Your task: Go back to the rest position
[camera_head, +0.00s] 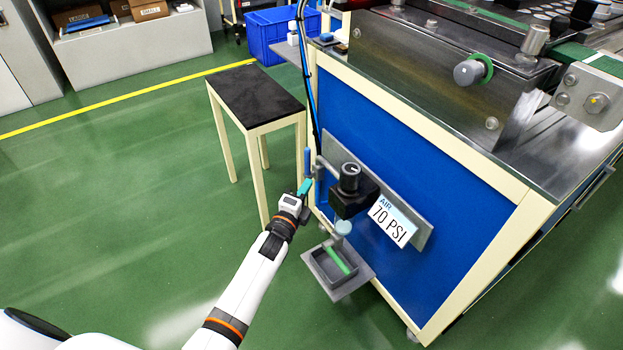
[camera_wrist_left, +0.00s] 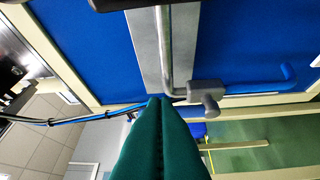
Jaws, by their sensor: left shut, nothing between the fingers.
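My left arm comes in from the lower left in the head view. Its gripper (camera_head: 305,186) has teal fingers that are shut with nothing between them. They point at the blue valve handle (camera_head: 307,162) on the front of the blue cabinet; I cannot tell from the head view whether they touch it. In the left wrist view the closed fingers (camera_wrist_left: 160,104) point toward a grey pipe and valve (camera_wrist_left: 205,96), with the blue handle (camera_wrist_left: 262,84) to the right. My right gripper is not in view.
The air unit with a black regulator (camera_head: 349,178) and a "70 PSI" sign (camera_head: 392,221) is on the blue cabinet (camera_head: 440,215). A small tray (camera_head: 338,270) with a green piece sits below it. A black-topped table (camera_head: 255,95) stands behind. Green floor is clear at left.

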